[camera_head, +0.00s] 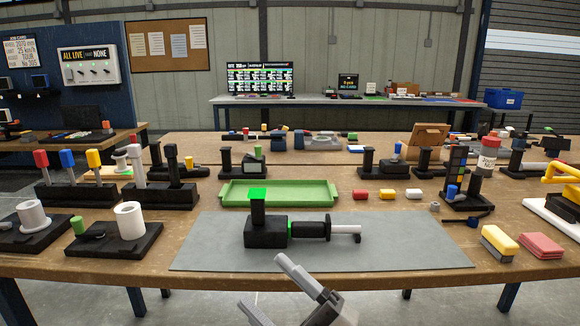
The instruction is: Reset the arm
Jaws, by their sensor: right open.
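A black device (266,233) stands on the grey mat (210,250) at the front of the wooden table. It has an upright post with a bright green cap (258,194) on its block. An arm (325,230) comes out of its right side past a green ring and lies about level, ending in a white rod (346,229) that points right. My right gripper (262,281) is below the device in the picture, near the table's front edge. Its two grey fingers are apart with nothing between them, and it does not touch the device. My left gripper is out of view.
A green tray (279,203) lies behind the mat. Black stands with white cups (130,222) are at left, below coloured posts (67,160). Red, yellow and white pieces (387,195) lie behind right. A yellow sponge (499,243) is right of the mat. The mat's right part is clear.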

